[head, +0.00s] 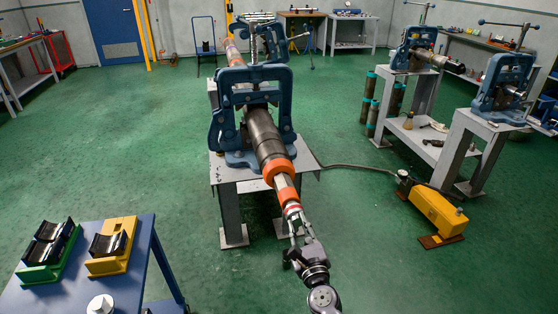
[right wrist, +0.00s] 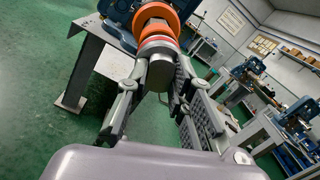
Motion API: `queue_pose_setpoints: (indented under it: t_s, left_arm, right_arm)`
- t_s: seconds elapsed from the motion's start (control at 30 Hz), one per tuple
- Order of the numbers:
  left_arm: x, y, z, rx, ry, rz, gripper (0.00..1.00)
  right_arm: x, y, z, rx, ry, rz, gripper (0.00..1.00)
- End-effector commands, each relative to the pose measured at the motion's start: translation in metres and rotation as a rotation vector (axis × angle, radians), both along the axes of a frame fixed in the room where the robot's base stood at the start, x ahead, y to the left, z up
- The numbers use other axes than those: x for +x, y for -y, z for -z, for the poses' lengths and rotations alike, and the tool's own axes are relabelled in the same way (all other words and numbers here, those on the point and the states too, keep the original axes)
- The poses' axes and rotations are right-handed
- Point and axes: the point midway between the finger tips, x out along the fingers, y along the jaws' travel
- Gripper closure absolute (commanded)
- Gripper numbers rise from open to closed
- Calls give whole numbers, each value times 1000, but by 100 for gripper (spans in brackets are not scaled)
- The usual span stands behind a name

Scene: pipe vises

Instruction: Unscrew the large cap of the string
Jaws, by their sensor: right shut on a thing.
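The string (head: 267,137) is a dark pipe clamped in a blue vise (head: 236,97), pointing toward me and sloping down in the picture. It has orange rings (head: 279,172) and a pale section near its front end. The large cap (head: 292,209), with red and white bands, sits at this end. In the right wrist view the grey cap end (right wrist: 161,70) lies between my fingers. My right gripper (head: 296,226) is shut on the cap, one finger on each side. The cap's threads are hidden. My left gripper is not in view.
A blue table (head: 110,290) at lower left carries a green cradle (head: 48,254) and a yellow cradle (head: 112,246). A yellow pedal unit (head: 438,211) with a hose stands on the floor at right. More vises (head: 501,82) stand at right.

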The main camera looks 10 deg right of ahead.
Motion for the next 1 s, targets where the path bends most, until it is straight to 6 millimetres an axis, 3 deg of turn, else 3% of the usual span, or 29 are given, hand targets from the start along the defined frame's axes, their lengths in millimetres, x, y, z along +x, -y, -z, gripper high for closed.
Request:
queue_pose_setpoints:
  t_s: [0.07, 0.4, 0.5, 0.63, 0.9, 1.0]
  left_arm:
    - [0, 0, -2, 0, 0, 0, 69]
    - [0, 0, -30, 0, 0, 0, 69]
    - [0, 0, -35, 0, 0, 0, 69]
    - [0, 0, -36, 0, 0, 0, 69]
    - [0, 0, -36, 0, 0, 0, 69]
    - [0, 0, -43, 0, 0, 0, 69]
  right_arm:
    - [0, 1, -1, -84, 4, 1, 100]
    - [0, 1, -5, -980, 34, -1, 100]
    - [-1, 0, -3, -1155, 40, -3, 100]
    - [-1, 0, 0, -1244, 43, -3, 100]
    - [-1, 0, 2, -1250, 42, -5, 100]
    - [-1, 0, -1, -1342, 45, -6, 100]
